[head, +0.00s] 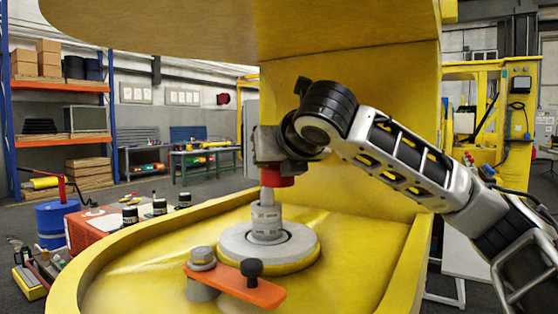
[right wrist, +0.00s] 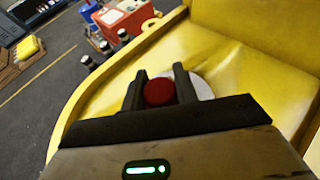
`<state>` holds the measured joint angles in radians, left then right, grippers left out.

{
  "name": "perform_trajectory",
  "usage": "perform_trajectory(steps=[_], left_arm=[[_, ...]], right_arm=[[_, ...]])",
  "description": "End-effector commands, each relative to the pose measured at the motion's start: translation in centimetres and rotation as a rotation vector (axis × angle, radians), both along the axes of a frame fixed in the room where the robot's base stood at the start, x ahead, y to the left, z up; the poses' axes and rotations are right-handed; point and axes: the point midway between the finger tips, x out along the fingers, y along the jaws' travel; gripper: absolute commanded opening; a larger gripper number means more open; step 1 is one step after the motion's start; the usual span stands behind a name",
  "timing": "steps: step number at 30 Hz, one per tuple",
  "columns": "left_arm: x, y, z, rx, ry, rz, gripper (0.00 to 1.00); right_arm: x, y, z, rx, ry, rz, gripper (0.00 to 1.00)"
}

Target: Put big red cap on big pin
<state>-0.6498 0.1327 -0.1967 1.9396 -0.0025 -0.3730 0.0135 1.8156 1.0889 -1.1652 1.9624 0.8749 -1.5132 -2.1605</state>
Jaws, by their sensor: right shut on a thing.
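The big red cap (head: 277,180) is between the fingers of my right gripper (head: 268,174), which is shut on it. In the right wrist view the cap (right wrist: 160,92) shows as a red disc between the two dark fingers (right wrist: 160,90). The big pin (head: 266,216) stands upright, grey and stepped, in the round grey flange on the yellow boom. The gripper and cap are directly above the pin's top in the head view. Whether cap and pin touch I cannot tell. My left gripper is not in view.
An orange plate (head: 236,286) with a grey bolt (head: 202,258) and a black knob (head: 251,268) lies in front of the flange (head: 300,246). Yellow boom walls (head: 350,90) rise behind and overhang above. A red box (head: 95,228) and blue drum (head: 57,222) stand at left.

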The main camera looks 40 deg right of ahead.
Motion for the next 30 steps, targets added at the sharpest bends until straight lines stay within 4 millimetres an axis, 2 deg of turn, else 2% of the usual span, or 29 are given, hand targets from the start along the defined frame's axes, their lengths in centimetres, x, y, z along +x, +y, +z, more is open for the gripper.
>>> perform_trajectory(steps=[27, 30], left_arm=[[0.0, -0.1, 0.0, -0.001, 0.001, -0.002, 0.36], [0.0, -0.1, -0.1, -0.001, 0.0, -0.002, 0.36]], right_arm=[[6.2, -1.7, -0.1, -0.001, -0.001, -0.001, 0.04], [6.1, -1.7, -1.1, -0.001, 0.001, 0.0, 0.04]])
